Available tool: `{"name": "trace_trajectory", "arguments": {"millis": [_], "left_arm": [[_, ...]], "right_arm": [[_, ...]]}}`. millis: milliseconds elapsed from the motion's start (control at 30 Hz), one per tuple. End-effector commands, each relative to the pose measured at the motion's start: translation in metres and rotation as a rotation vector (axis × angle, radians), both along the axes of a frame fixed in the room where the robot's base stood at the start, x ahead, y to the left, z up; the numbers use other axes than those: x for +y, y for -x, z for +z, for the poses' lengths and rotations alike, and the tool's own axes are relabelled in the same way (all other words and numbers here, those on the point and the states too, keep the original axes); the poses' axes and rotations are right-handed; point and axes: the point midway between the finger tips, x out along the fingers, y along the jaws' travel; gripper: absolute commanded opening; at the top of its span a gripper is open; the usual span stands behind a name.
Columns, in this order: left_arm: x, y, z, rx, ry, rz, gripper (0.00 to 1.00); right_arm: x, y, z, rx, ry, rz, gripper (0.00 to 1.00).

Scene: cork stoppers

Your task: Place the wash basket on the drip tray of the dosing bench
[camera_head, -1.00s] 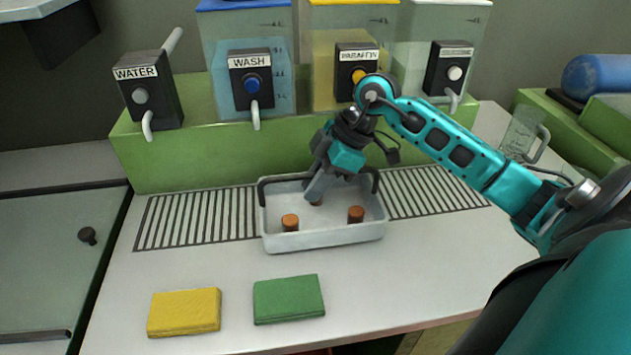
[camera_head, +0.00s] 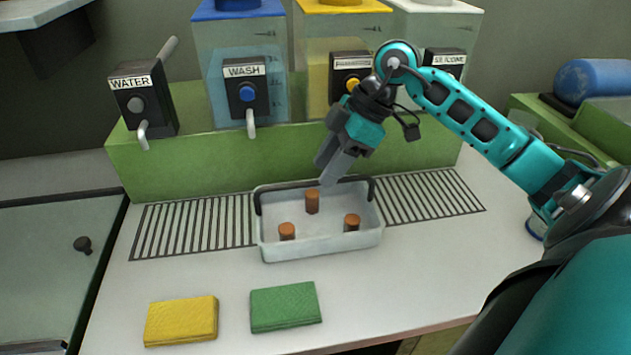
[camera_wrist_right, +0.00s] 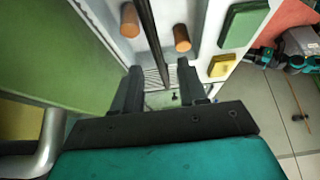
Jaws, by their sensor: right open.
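The wash basket (camera_head: 320,243) is a pale rectangular tray with dark handles at its left and right ends. It sits across the middle of the drip tray (camera_head: 195,226), a slotted strip before the green dosing bench (camera_head: 180,168), its front reaching onto the white counter. Several brown cork stoppers (camera_head: 312,202) stand inside. My right gripper (camera_head: 328,172) is open and empty above the basket's back right. In the right wrist view its two fingers (camera_wrist_right: 158,85) are apart, with a dark bar beyond them. Far off there, a small teal and black part looks like my left arm.
A yellow sponge (camera_head: 181,321) and a green sponge (camera_head: 286,307) lie on the counter in front. Taps, including the wash tap (camera_head: 246,92), overhang the bench behind. A glass vessel stands at the right, partly behind my arm.

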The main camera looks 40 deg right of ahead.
Motion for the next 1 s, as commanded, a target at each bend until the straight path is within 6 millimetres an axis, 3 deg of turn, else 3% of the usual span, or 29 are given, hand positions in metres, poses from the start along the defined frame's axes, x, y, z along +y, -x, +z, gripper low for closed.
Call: {"name": "trace_trajectory", "arguments": {"millis": [100, 333, 1000], "left_arm": [[0.0, 0.0, 0.001, -0.001, 0.0, 0.0, 0.43], [0.0, 0.0, 0.001, -0.001, 0.0, 0.0, 0.43], [0.0, -0.001, 0.001, -0.002, 0.0, 0.0, 0.43]], "right_arm": [[-0.012, 0.006, 0.022, -0.001, 0.004, -0.001, 0.42], [-0.023, 0.012, 0.044, 0.0, 0.001, -0.001, 0.42], [-0.024, 0.013, 0.048, 0.001, -0.002, 0.0, 0.42]]}}
